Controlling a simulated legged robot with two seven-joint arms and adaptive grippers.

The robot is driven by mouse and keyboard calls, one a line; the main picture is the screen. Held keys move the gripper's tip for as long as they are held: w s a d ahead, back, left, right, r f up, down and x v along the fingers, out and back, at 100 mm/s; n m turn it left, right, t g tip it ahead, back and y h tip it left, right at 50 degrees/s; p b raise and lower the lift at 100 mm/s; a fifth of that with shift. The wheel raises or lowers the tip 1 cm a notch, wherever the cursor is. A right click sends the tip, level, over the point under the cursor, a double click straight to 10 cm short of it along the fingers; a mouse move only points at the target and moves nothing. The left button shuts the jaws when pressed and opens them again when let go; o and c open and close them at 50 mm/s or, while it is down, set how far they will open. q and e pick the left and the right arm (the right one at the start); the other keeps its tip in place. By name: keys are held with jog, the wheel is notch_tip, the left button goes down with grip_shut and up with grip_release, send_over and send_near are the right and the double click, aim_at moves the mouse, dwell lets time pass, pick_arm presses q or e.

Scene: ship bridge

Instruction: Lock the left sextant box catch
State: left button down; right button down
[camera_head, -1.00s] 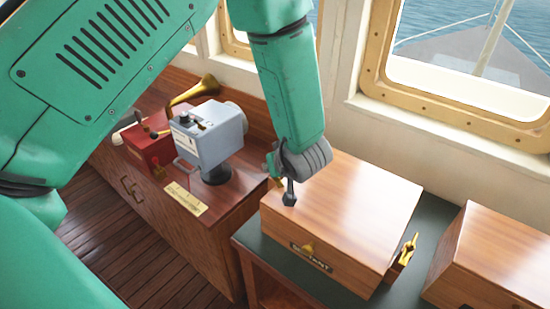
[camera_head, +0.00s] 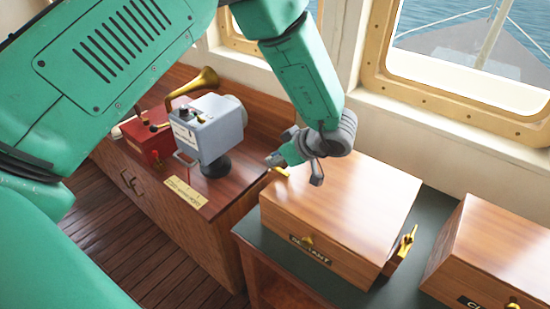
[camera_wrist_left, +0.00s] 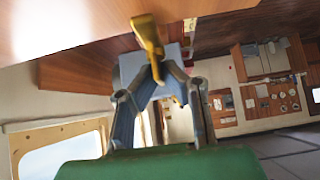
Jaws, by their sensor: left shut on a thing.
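The wooden sextant box (camera_head: 345,195) stands shut on a dark green top, with a nameplate (camera_head: 310,253) on its front. The brass left catch (camera_head: 281,171) shows only as a small piece at the box's left side. In the left wrist view the brass catch lever (camera_wrist_left: 150,38) stands out from the wood and comes down between my fingers. My left gripper (camera_head: 296,169) is at the upper left edge of the box, tilted, and shut on this catch. The fingers hide part of it in the head view. The brass right catch (camera_head: 404,248) is on the opposite side. My right gripper is not in view.
A second wooden box (camera_head: 490,250) stands to the right, across a narrow strip of green top (camera_head: 418,235). A grey-blue device (camera_head: 210,135) and a red box with a brass horn (camera_head: 145,140) stand on the cabinet at left. A window wall is behind.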

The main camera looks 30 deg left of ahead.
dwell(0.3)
pick_arm(q)
jog(key=c, duration=1.8)
grip_release()
jog(key=shift+o, duration=0.4)
jog(key=shift+w+f, duration=0.1)
jog(key=shift+d+r, duration=0.2)
jog(key=shift+r, duration=0.05)
jog(key=v, duration=1.1)
jog(key=shift+d, duration=0.2)
jog(key=shift+w+a, duration=0.1)
